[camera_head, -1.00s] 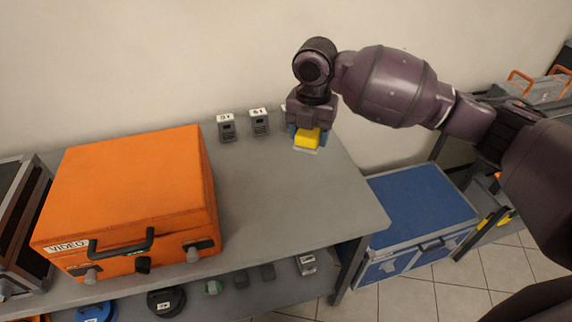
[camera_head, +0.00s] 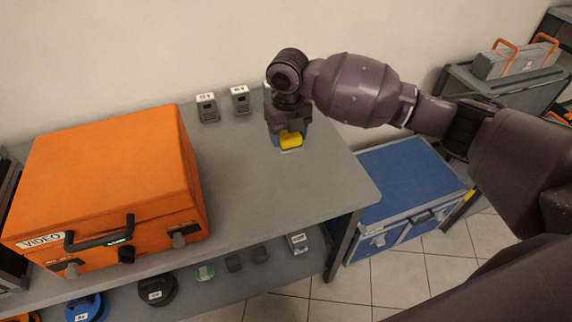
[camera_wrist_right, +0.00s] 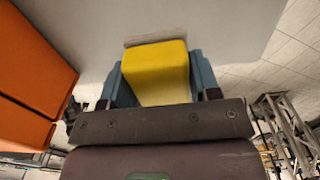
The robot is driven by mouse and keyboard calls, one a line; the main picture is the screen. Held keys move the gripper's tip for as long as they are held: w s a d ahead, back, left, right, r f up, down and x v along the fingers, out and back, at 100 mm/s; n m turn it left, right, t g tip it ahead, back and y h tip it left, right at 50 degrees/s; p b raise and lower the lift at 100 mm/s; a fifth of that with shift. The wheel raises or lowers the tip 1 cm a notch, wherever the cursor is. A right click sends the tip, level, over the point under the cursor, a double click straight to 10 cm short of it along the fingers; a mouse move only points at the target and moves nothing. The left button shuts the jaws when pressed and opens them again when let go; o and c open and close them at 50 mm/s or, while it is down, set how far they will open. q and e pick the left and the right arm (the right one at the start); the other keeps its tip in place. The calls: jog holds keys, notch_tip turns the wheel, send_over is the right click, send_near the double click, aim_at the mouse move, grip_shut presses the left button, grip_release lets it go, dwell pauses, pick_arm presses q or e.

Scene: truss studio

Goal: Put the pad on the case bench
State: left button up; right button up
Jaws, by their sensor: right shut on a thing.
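The yellow pad (camera_head: 291,140) is between the fingers of my right gripper (camera_head: 288,136), over the right part of the grey case bench (camera_head: 240,190). In the right wrist view the pad (camera_wrist_right: 157,72) shows between two blue-grey fingers (camera_wrist_right: 158,85), which are shut on it. A grey strip borders the pad's far end there. The pad is at or just above the bench top; I cannot tell whether it touches. My left gripper is out of view.
A large orange case (camera_head: 105,180) fills the bench's left part. A blue case (camera_head: 405,185) sits right of the bench. The bench top around the pad is clear.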

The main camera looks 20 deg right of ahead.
aim_at(288, 174)
notch_tip(288, 174, down, 12)
jog(key=shift+r+b, duration=0.1)
jog(key=shift+b, duration=0.6)
jog(key=shift+f, duration=0.25)
jog(key=o, duration=0.9)
notch_tip(288, 174, up, 12)
jog(key=shift+r+p, duration=0.2)
jog(key=shift+p, duration=0.55)
jog(key=shift+s+f, duration=0.1)
